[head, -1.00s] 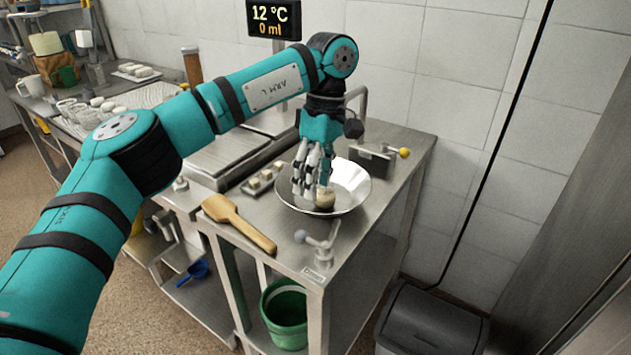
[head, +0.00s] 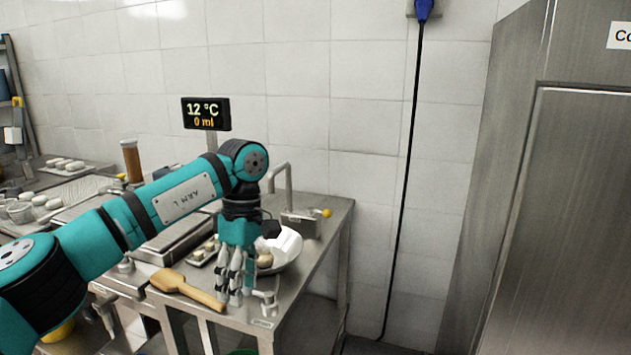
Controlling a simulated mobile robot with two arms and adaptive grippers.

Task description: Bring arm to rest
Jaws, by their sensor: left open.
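My left arm comes in from the left, and its gripper (head: 236,299) hangs fingers down over the front of the steel worktable. It is open, with nothing seen between its fingers. Behind it and to its right is a shiny round bowl (head: 289,245), partly hidden by the gripper. A small pale round item (head: 264,260) lies in the bowl, just right of the fingers and apart from them. My right gripper is not in view.
A wooden paddle (head: 185,288) lies left of the fingertips. A small metal valve (head: 268,301) stands close on their right. A tap (head: 283,175) and a yellow-knobbed box (head: 302,224) are behind the bowl. A steel cabinet (head: 570,220) stands at the right.

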